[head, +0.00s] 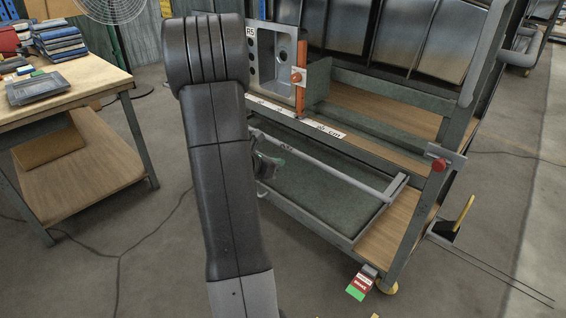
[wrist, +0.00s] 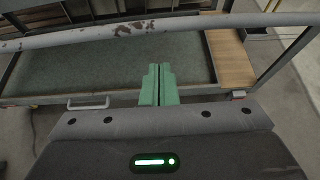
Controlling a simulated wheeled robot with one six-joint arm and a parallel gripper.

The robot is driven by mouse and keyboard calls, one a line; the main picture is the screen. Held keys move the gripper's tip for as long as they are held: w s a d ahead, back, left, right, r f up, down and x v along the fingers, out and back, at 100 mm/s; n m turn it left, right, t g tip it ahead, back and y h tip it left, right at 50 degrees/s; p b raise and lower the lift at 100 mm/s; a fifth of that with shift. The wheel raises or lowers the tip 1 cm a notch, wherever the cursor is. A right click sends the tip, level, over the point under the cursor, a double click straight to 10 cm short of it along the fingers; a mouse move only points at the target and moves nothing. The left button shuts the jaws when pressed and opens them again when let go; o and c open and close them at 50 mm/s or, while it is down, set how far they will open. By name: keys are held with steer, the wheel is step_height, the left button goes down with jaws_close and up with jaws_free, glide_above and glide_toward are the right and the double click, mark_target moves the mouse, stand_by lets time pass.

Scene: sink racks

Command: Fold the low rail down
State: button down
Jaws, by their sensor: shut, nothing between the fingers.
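The low rail (head: 335,172) is a worn grey bar running across the lower part of the rack, above a green-matted tray (head: 312,205). In the wrist view the rail (wrist: 125,31) crosses the top of the picture from side to side, with dark worn patches. My gripper (wrist: 158,68) has its green fingers together with nothing between them. The fingertips show below the rail in that picture, with a visible gap. In the head view my gripper (head: 275,163) is mostly hidden behind my arm, close to the rail's left part. The rail's left end is hidden there too.
The rack's right post carries a red knob (head: 439,164). An orange upright (head: 299,92) stands at the upper shelf. A pale handle (wrist: 88,103) shows on the tray's front.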

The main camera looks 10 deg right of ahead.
steer(key=v, duration=0.5)
steer(key=shift+r+p, duration=0.15)
steer(key=shift+p, duration=0.2)
steer(key=shift+d, duration=0.1)
steer(key=r+x, duration=0.1)
steer(key=x, duration=0.8)
steer(key=shift+w+d, duration=0.3)
steer(key=shift+d, duration=0.05)
